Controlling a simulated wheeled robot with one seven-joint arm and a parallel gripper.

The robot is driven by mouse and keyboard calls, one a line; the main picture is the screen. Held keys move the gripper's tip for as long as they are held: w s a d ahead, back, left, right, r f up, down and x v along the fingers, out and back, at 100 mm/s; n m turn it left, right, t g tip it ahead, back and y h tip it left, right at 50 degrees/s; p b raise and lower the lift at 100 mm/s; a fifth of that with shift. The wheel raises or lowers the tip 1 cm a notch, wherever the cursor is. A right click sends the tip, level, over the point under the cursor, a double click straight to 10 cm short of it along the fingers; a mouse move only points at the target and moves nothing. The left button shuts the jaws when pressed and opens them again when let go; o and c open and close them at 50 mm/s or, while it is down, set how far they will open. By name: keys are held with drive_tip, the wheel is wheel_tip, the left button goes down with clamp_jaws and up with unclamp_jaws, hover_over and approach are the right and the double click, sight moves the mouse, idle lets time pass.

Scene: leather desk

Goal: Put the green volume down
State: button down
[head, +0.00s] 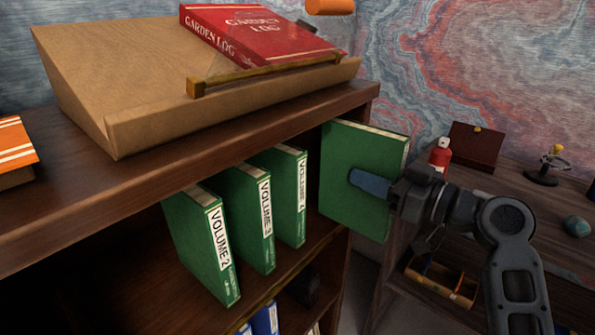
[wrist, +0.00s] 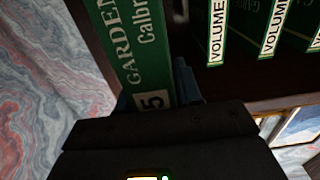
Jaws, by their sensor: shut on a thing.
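My gripper (head: 372,184) is shut on a green volume (head: 348,155), held upright in the air at the right end of the bookcase. In the wrist view the held green volume (wrist: 130,45) shows its spine with "GARDEN", "Calbr" and a "5" label, between the gripper's fingers (wrist: 160,92). Three other green volumes, Volume 2 (head: 203,240), Volume 3 (head: 247,215) and one more (head: 284,190) with a small label, stand upright on the shelf to the left, with gaps between them. The held volume's far lower edge is partly hidden by my arm.
A sloped stand (head: 150,95) with a red Garden Log book (head: 262,32) sits on the bookcase top (head: 60,205). Blue books (head: 265,318) stand on a lower shelf.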

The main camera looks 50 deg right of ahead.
drive_tip(key=w+f, duration=0.3)
drive_tip(key=w, duration=1.1)
drive_tip(key=shift+a+f+p, duration=0.15)
drive_tip(key=shift+a+p, duration=0.05)
drive_tip(key=shift+p, duration=0.1)
drive_tip(key=shift+f, duration=0.2)
drive_tip(key=c, duration=0.8)
unclamp_jaws()
drive_tip(key=shift+o, duration=0.2)
drive_tip(key=shift+r, duration=0.15)
